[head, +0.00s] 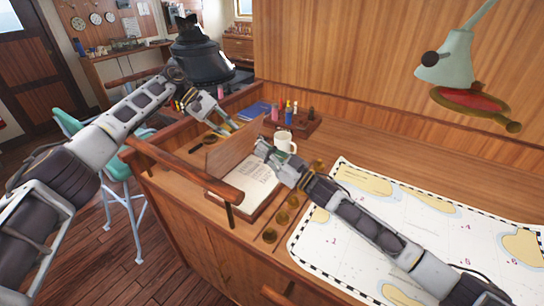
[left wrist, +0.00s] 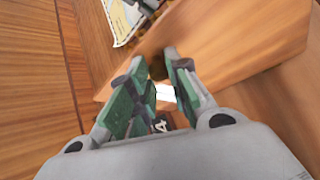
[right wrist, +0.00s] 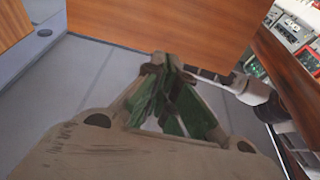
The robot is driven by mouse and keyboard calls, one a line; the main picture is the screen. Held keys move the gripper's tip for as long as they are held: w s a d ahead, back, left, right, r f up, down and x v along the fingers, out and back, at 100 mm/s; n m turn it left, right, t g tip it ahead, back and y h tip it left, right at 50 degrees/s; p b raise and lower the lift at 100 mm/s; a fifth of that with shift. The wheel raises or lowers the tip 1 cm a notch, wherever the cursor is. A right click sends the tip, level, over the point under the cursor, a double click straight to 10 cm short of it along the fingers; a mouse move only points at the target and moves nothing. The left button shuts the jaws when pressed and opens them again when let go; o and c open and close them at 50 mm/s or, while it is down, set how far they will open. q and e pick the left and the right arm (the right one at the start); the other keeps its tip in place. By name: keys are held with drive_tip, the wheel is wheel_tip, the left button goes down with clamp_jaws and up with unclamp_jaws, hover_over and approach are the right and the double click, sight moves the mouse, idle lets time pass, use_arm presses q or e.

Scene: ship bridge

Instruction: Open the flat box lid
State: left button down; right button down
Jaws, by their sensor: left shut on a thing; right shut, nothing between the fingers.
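The flat box (head: 262,206) sits on the wooden desk, with a printed page (head: 252,178) showing inside. Its wooden lid (head: 232,150) is raised and stands steeply tilted at the box's left side. My left gripper (head: 232,126) is at the upper edge of the lid, and in the left wrist view its fingers (left wrist: 168,58) are closed at the wooden panel (left wrist: 240,45). My right gripper (head: 264,150) is shut and empty on the page side of the lid, close to it. In the right wrist view its fingertips (right wrist: 163,62) meet near a wooden panel's lower edge.
A white mug (head: 285,142) and a rack of small bottles (head: 298,122) stand behind the box. A chart (head: 420,235) covers the desk at right, under a green lamp (head: 447,62). A wooden rail (head: 185,170) edges the desk at left.

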sight(239, 132)
drive_tip(key=shift+x, duration=3.7)
